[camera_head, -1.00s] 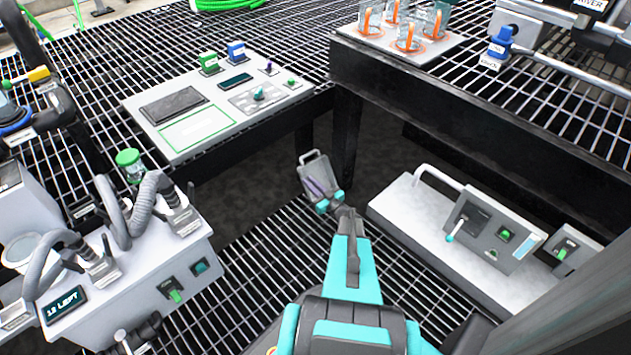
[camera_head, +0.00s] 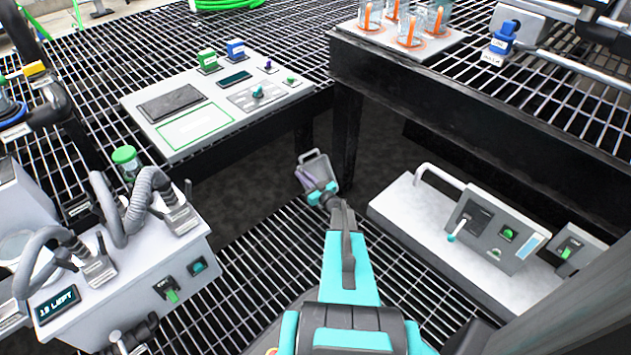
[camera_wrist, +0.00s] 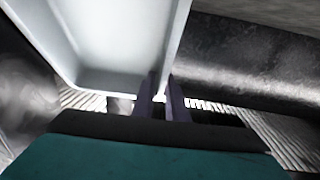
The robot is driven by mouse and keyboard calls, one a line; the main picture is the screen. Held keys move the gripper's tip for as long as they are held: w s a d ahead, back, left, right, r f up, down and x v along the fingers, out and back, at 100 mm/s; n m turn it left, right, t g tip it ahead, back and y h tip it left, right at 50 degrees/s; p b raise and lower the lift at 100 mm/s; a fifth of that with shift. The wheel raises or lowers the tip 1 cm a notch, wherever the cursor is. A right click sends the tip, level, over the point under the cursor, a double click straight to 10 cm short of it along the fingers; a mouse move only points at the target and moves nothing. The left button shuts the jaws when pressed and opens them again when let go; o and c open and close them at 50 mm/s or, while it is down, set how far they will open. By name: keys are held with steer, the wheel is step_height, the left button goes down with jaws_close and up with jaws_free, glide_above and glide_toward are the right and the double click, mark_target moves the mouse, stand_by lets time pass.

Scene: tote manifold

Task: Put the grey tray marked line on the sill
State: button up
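My gripper (camera_head: 316,186) is shut on one side wall of a small grey tray (camera_head: 322,165). One dark purple finger shows inside the tray in the head view. The tray hangs tilted in the air above the dark floor, beyond the grating edge. In the wrist view the tray (camera_wrist: 120,50) fills the upper left, with its wall between the two fingers (camera_wrist: 162,100). No line mark can be read on it. I cannot tell which surface is the sill.
A white panel with a green-outlined rectangle (camera_head: 196,128) lies on the left bench. A black-edged grating bench (camera_head: 450,105) stands right. A white slab with a control box (camera_head: 415,212) is lower right, a hose machine (camera_head: 125,270) lower left. A green-lidded jar (camera_head: 126,160) stands behind it.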

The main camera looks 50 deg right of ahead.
stand_by(0.5)
jaws_close()
stand_by(1.2)
steer(key=shift+r, duration=0.15)
step_height(320, 180, up, 7)
steer(key=p, duration=0.4)
steer(key=s+a+p, duration=0.1)
steer(key=s+a, duration=0.1)
steer(key=a, duration=0.7)
steer(key=s+a+p, duration=0.1)
steer(key=s+a, duration=0.1)
steer(key=a, duration=0.8)
steer(key=shift+s+a+p, duration=0.2)
steer(key=shift+a+p, duration=0.05)
steer(key=shift+p, duration=0.05)
